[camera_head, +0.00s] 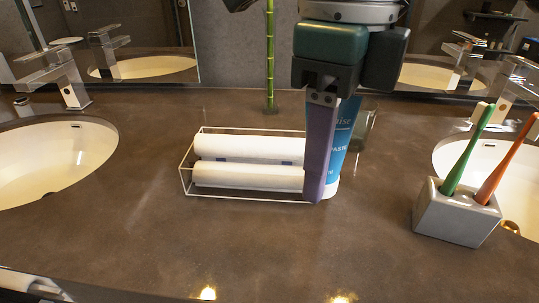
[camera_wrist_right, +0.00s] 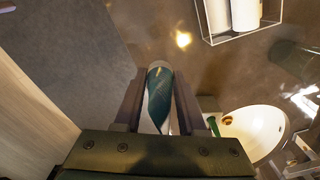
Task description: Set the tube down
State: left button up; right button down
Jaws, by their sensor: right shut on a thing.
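The tube (camera_head: 343,130) is blue and white, with lettering on its side. In the head view it is upright, partly hidden behind a finger of my right gripper (camera_head: 319,190). The right wrist view shows the tube (camera_wrist_right: 159,92) between the two fingers of the right gripper (camera_wrist_right: 156,72), which is shut on it. The tube's white lower end is at or just above the counter (camera_head: 260,245); I cannot tell whether it touches. It is close to the right end of the towel tray. My left gripper is not identifiable in these views.
The wire-edged tray (camera_head: 187,185) holds two rolled white towels (camera_head: 245,176). A grey holder (camera_head: 455,215) with green and orange toothbrushes stands at right. Sinks lie at left (camera_head: 50,160) and right (camera_head: 505,160). A bamboo stalk (camera_head: 270,60) stands behind. The front middle counter is clear.

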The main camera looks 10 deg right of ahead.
send_over(308, 255)
notch_tip(308, 255, down, 8)
jog(key=shift+f, duration=0.1)
notch_tip(308, 255, down, 4)
jog(key=shift+b, duration=0.35)
